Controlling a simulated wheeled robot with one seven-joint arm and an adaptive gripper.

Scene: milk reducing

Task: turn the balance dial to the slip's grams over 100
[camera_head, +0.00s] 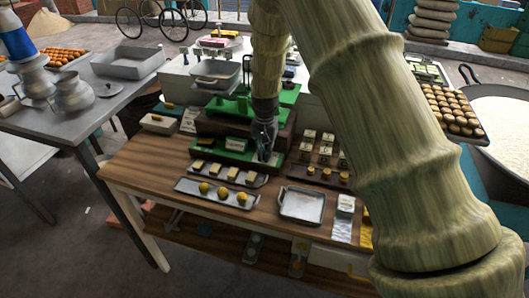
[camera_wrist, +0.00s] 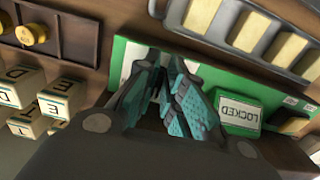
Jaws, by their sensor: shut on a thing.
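My gripper (camera_head: 264,152) is at the right part of the green panel (camera_head: 222,155) on the bench; its fingers also show in the wrist view (camera_wrist: 164,88). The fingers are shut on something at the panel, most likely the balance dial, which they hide. A white face shows behind the fingers, and its marks cannot be read. A white plate (camera_head: 236,144) beside it on the panel reads LOCKED in the wrist view (camera_wrist: 240,111). I cannot make out a slip with a readable figure.
Lettered blocks (camera_wrist: 57,98) stand close to the gripper. My arm hides the bench's right side.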

